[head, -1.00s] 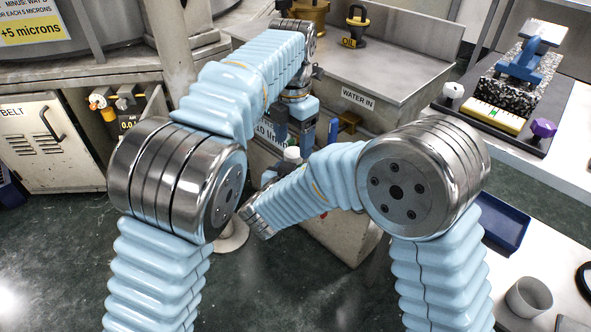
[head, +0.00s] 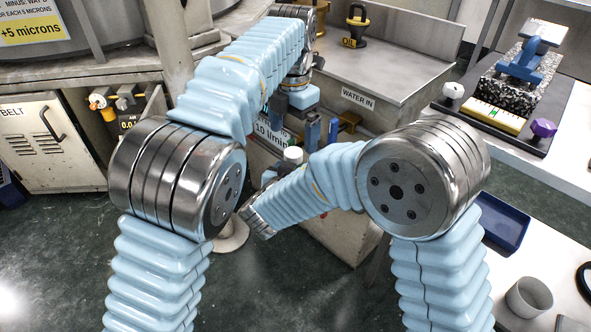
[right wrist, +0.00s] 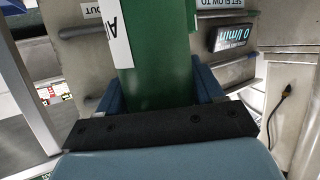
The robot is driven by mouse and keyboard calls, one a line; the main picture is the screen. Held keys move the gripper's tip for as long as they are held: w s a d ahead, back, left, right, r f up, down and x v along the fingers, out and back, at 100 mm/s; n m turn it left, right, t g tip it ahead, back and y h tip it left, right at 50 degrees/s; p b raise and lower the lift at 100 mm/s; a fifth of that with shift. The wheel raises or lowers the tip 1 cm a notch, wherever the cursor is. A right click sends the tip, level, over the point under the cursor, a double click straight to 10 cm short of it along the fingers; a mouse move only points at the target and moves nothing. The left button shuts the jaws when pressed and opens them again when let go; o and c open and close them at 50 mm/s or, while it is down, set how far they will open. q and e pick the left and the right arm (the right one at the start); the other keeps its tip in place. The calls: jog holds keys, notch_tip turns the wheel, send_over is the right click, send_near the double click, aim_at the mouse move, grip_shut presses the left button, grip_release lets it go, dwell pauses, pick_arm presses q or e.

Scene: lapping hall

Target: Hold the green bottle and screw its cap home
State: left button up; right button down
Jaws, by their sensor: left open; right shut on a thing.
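The green bottle (right wrist: 160,65) fills the middle of the right wrist view and carries a white label. The two blue fingers of my right gripper (right wrist: 160,95) are shut on it, one at each side. In the head view my right arm hides most of the bottle. A small white round top (head: 293,154), which looks like the cap, shows just above that arm; I cannot tell how it sits on the bottle. My left gripper (head: 296,120) is open and hangs just above this white top, with its fingers apart and nothing seen between them.
A steel bench (head: 385,75) with a WATER IN label stands behind, with an oil can (head: 357,25) on it. A blue handle (head: 333,131) is close to my left gripper's right. A blue tray (head: 503,224) and grey cup (head: 529,297) are at the right.

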pick_arm(q)
notch_tip(320, 180, up, 7)
dwell(0.3)
jog(key=shift+f, duration=0.1)
